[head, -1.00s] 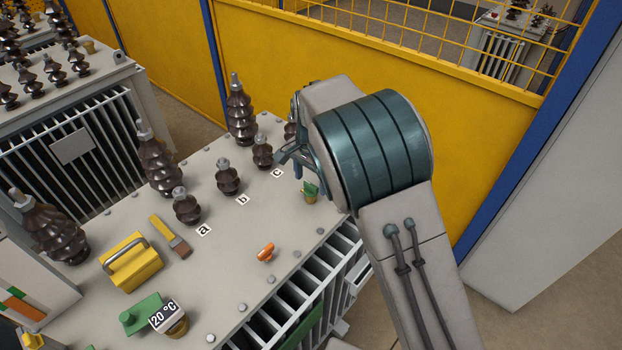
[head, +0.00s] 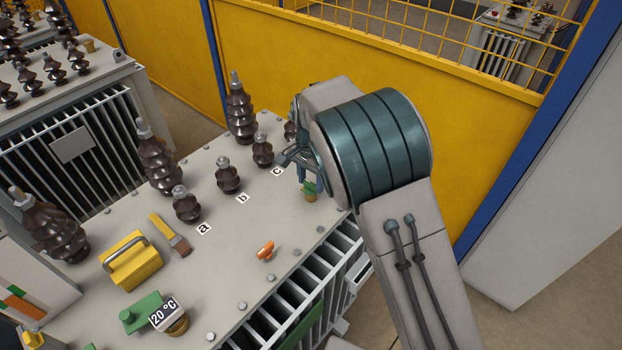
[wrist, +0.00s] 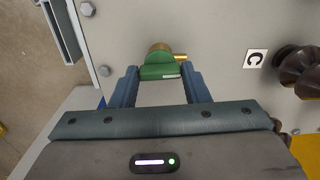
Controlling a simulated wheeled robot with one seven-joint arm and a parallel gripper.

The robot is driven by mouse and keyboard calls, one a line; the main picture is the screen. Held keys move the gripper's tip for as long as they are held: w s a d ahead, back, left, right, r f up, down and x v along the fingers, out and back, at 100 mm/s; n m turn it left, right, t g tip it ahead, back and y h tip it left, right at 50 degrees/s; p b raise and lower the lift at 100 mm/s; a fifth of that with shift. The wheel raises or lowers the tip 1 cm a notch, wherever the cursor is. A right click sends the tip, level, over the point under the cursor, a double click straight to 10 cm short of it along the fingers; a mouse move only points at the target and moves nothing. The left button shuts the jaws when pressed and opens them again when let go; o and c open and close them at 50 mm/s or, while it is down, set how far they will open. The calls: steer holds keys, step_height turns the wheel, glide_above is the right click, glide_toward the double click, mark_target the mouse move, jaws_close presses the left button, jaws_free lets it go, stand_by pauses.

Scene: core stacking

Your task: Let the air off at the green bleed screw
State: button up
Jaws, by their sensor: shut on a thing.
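The green bleed screw (wrist: 160,66) has a green head on a round brass base with a small brass spout on its side. It stands on the grey transformer lid near the edge, by the "C" label. In the head view the bleed screw (head: 309,188) is partly hidden behind my fingers. My gripper (wrist: 160,75) is shut on the green head, one blue finger at each side of it in the wrist view. In the head view my gripper (head: 306,184) reaches down to the screw.
Dark bushings stand along the lid, the nearest (head: 263,152) beside label "C". A yellow wall (head: 270,60) stands behind.

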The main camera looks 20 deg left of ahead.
mark_target(311, 183)
steer(key=n+b, duration=0.1)
steer(key=n, duration=0.4)
steer(key=shift+n+b, duration=0.5)
steer(key=shift+n, duration=2)
steer(key=o, duration=1)
step_height(311, 183, up, 14)
steer(key=shift+f+b, duration=0.1)
steer(key=shift+b, duration=0.25)
